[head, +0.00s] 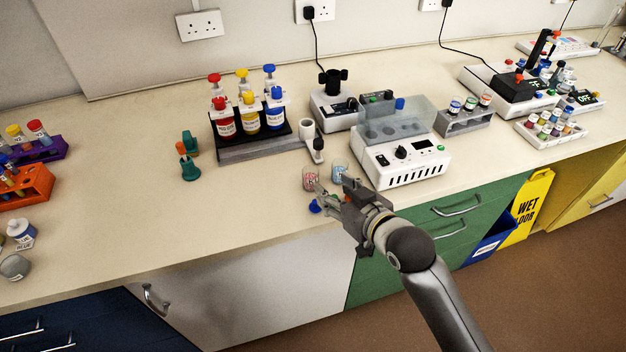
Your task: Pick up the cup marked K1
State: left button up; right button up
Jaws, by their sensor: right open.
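Two small clear cups stand near the front edge of the bench. The left cup (310,178) has reddish marking and the right cup (340,172) has bluish marking. The lettering is too small to read, so I cannot tell which is K1. My right gripper (330,193) is open, just in front of the cups, with its fingers toward the left cup. I cannot tell whether a finger touches it. The gripper partly hides the lower part of the right cup. My left gripper is not in view.
A small blue cap (315,206) lies beside the gripper fingers. A white device (402,160) with a clear shield stands close on the right. A dark rack (250,148) with coloured bottles stands behind left. The bench's left middle is clear.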

aim_at(307, 169)
jog(key=shift+w+a+r, duration=0.3)
jog(key=shift+w+r, duration=0.05)
jog(key=shift+r, duration=0.05)
jog(key=shift+w+a, duration=0.25)
jog(key=shift+w, duration=0.05)
jog(key=x, duration=0.4)
jog(key=shift+w+a+f+p, duration=0.15)
jog(key=shift+w+f+p, duration=0.05)
jog(key=shift+w+p, duration=0.15)
jog(key=shift+p+x, duration=0.55)
jog(key=shift+x, duration=1.3)
jog(key=shift+w+a+f, duration=0.4)
jog(key=shift+w+f, duration=0.05)
jog(key=c, duration=0.7)
jog(key=shift+o, duration=0.2)
